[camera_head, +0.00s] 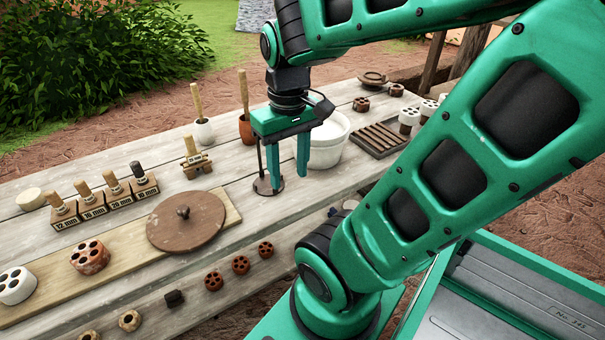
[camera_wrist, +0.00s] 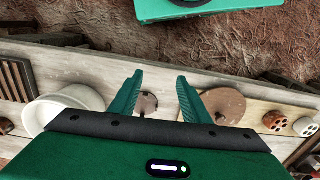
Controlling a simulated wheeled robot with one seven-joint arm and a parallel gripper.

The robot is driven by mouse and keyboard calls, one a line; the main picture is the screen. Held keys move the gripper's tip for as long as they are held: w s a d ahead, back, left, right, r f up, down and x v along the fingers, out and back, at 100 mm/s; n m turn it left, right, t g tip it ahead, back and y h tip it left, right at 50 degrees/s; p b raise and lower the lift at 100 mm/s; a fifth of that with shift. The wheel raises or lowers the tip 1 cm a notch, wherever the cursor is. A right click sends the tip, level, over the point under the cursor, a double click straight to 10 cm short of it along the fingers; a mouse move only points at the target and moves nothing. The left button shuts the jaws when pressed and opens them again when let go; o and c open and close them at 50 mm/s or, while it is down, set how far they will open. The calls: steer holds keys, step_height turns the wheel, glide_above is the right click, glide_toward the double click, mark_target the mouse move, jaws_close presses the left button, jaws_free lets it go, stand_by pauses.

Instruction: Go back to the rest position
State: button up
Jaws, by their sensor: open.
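My gripper (camera_head: 287,172) is green and points down over the wooden table (camera_head: 110,160). It is open and holds nothing. In the head view it hangs in front of a white bucket (camera_head: 330,145), close to a small dark round stand (camera_head: 268,186) with an upright rod. I cannot tell how high the fingertips are above the table. In the wrist view the two fingers (camera_wrist: 160,98) are spread apart, with a brown disc (camera_wrist: 146,104) on the table between them. My arm reaches from the right and hides part of the table.
A round brown lid with a knob (camera_head: 186,222) lies on a board. Labelled wooden blocks with handled tools (camera_head: 92,202) stand at left. A slatted rack (camera_head: 380,139) is right of the bucket. Several small clay pieces (camera_head: 240,265) line the front edge. Bare planks lie between the groups.

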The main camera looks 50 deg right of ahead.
steer(key=s+m, duration=0.1)
steer(key=s+d+m, duration=0.1)
steer(key=s+d+f+m, duration=0.1)
steer(key=shift+s, duration=0.35)
steer(key=shift+a, duration=0.1)
steer(key=shift+w+f, duration=0.2)
steer(key=shift+w, duration=0.55)
